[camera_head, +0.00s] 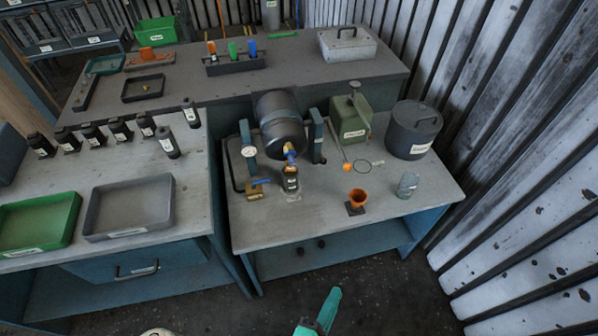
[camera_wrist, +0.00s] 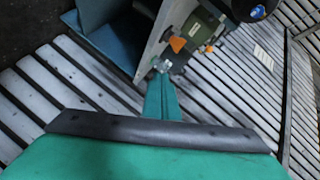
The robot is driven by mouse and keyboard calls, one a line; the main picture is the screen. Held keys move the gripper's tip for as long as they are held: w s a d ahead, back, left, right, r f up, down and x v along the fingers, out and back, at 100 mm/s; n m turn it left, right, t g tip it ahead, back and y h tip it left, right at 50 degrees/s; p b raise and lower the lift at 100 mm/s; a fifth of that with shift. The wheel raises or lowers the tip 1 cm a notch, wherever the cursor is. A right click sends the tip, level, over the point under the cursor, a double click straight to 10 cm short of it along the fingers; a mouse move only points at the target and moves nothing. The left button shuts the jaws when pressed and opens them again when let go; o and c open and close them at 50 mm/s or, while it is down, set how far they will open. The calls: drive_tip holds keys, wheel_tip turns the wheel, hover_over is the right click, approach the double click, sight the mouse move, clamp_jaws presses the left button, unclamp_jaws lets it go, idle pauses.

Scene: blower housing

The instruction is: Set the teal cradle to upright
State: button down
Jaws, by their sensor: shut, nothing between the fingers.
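The teal cradle (camera_head: 248,150) stands on the right bench, its two teal posts on either side of a dark drum (camera_head: 278,115). The drum is tilted, its front end facing forward and down, with a yellow and blue tap (camera_head: 290,154) at the low end. My gripper (camera_head: 331,296) is shut and empty, in front of the bench and well apart from the cradle. In the wrist view, my teal fingers (camera_wrist: 162,85) point toward the bench; the cradle cannot be made out clearly there.
An orange cup (camera_head: 356,198) and a clear jar (camera_head: 408,184) stand near the bench's front right. A green can (camera_head: 350,118) and dark lidded pot (camera_head: 413,132) stand behind. A gauge (camera_head: 249,151) and a blue-handled valve (camera_head: 256,186) are left of the bottle. Floor in front is open.

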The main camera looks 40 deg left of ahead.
drive_tip(key=w+a+r+m+y, duration=0.2)
drive_tip(key=w+a+m, duration=0.1)
drive_tip(key=w+a, duration=0.5)
drive_tip(key=w+a+r+m+g+y, duration=0.1)
drive_tip(key=w+a+r+m+y, duration=0.1)
drive_tip(key=w+a, duration=0.5)
drive_tip(key=w+a+r+m+g+y, duration=0.1)
drive_tip(key=w+a+r+m+y, duration=0.2)
drive_tip(key=a, duration=1)
drive_tip(key=shift+w+a+m+y, duration=0.25)
drive_tip(key=shift+w+m+y, duration=0.35)
drive_tip(key=shift+w+m, duration=1.7)
drive_tip(key=shift+w+n, duration=0.55)
drive_tip(key=shift+n, duration=0.05)
